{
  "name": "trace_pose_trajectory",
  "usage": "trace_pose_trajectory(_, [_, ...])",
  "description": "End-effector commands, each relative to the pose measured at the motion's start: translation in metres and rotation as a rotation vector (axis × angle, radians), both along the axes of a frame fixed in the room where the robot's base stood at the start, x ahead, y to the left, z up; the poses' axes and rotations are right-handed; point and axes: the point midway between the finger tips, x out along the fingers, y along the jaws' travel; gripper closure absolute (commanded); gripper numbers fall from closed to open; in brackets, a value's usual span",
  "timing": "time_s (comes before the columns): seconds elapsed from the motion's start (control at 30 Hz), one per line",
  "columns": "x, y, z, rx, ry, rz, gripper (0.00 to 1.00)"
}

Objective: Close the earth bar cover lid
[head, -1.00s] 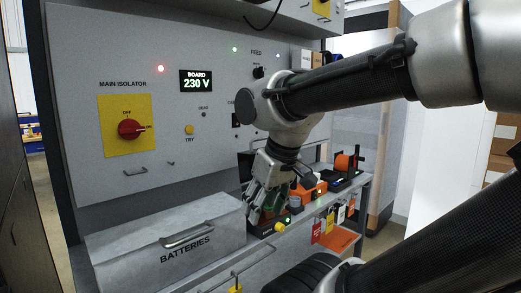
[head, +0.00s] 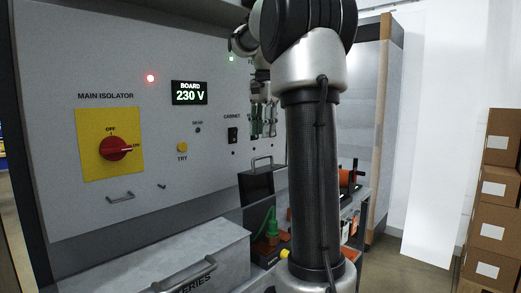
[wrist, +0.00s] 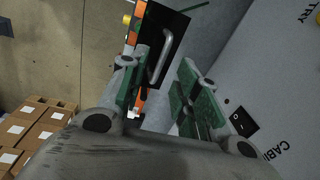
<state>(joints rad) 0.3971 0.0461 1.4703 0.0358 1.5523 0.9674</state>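A dark lid (head: 257,186) with a silver handle (head: 262,161) stands raised at the back of the shelf, below the cabinet switch. It looks like the earth bar cover lid. In the wrist view, the dark lid (wrist: 178,33) and its bar handle (wrist: 160,57) show beyond my fingers. My gripper (head: 263,121) hangs in front of the panel, above the lid and apart from it. In the wrist view my gripper (wrist: 160,92) is open, with a clear gap between its green-padded fingers and nothing held. My arm hides part of the shelf to the right of the lid.
The grey batteries box (head: 175,255) stands at front left. A green plug-like part (head: 271,225) is on the shelf in front of the lid. The main isolator (head: 115,148) and cabinet switch (head: 233,136) are on the panel. Cardboard boxes (head: 490,210) are stacked at right.

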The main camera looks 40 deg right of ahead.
Motion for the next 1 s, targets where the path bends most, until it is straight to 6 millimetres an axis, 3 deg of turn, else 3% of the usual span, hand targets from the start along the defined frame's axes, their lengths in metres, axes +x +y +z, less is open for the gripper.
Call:
trace_pose_trajectory(0.17, [0.008,-0.013,-0.004,0.012,0.014,-0.072,0.68])
trace_pose_trajectory(0.6, [0.012,-0.011,-0.068,0.011,0.013,-0.068,0.68])
trace_pose_trajectory(0.97, [0.013,-0.011,-0.075,0.010,0.011,-0.067,0.68])
trace_pose_trajectory(1.0, [0.013,-0.011,-0.075,0.010,0.011,-0.067,0.75])
